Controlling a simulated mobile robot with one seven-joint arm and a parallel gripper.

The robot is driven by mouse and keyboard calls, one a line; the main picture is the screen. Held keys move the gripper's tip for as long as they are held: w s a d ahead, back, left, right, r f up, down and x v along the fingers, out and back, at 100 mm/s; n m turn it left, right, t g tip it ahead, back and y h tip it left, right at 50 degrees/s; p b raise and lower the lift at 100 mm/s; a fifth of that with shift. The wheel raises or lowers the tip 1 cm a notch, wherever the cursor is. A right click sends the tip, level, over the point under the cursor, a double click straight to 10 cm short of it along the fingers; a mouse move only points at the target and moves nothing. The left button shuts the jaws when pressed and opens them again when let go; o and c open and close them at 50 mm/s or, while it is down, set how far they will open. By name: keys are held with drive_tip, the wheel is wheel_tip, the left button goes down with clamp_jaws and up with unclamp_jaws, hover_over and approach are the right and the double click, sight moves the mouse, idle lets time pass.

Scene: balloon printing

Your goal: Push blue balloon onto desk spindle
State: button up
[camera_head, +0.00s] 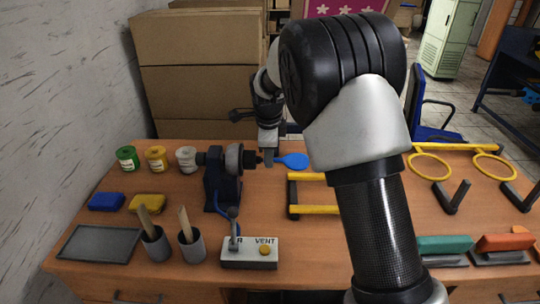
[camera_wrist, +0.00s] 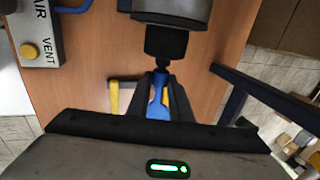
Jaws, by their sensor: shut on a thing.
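The desk spindle (camera_wrist: 163,62) is a black stepped nozzle directly ahead of the fingertips. The neck end meets or nearly meets its tip; I cannot tell whether it is over it. In the head view my gripper (camera_head: 268,157) is just right of the spindle (camera_head: 252,159).
The spindle's blue machine stand (camera_head: 222,188) is on the wooden desk (camera_head: 160,205). An AIR/VENT box (camera_head: 250,252) with a lever is in front. A yellow and black rack (camera_head: 314,210) is at right. Paint cans (camera_head: 157,159) and brush cups (camera_head: 191,245) are at left.

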drive_tip(key=shift+a, duration=0.5)
idle(0.3)
drive_tip(key=o, duration=0.9)
drive_tip(key=shift+c, duration=0.2)
drive_tip(key=p+v, duration=0.4)
drive_tip(key=v, duration=0.5)
drive_tip(key=shift+p, duration=0.35)
drive_tip(key=shift+r, duration=0.1)
